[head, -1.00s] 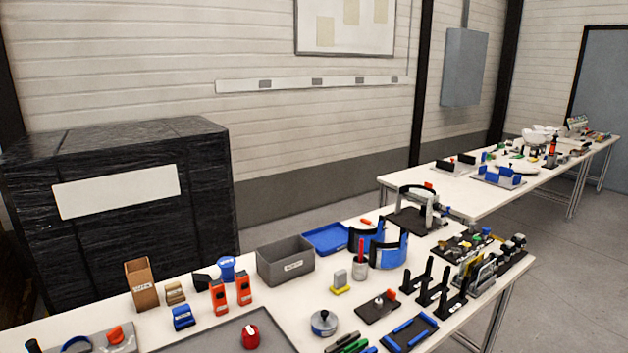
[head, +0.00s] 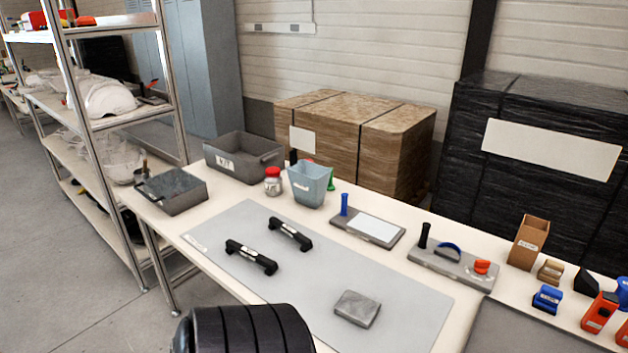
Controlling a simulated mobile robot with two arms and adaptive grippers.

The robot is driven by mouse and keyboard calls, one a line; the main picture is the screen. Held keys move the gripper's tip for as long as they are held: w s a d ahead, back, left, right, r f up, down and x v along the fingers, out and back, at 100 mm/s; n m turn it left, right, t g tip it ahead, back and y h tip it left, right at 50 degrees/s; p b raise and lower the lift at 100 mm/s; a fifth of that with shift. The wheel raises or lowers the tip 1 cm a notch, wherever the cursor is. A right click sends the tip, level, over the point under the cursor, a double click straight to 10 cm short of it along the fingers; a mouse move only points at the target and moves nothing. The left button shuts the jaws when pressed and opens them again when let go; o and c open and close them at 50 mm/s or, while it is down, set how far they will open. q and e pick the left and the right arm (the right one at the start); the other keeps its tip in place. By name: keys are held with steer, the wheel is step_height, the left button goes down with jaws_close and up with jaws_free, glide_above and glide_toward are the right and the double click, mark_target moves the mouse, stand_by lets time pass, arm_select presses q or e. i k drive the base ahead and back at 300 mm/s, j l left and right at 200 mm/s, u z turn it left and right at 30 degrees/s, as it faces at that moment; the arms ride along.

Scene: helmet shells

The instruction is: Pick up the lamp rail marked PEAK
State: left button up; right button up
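Two short black bars with thicker ends, which look like lamp rails, lie on a grey mat (head: 215,238). The nearer rail (head: 250,257) is left of the mat's middle. The other rail (head: 290,233) lies a little farther back and to the right. Both carry small pale marks that are too small to read, so I cannot tell which one is marked PEAK. Neither of my grippers is in view. A dark ribbed part at the bottom edge looks like one of my arm links.
A grey flat block (head: 357,308) lies on the mat's right part. Behind the mat stand a grey bin (head: 243,157), a blue-grey cup (head: 308,184), a red-lidded jar (head: 272,181) and a dark box (head: 172,191). Metal shelving (head: 110,122) rises at the left. Bare mat surrounds the rails.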

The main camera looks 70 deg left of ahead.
mark_target(307, 245)
steer(key=u, duration=2.45)
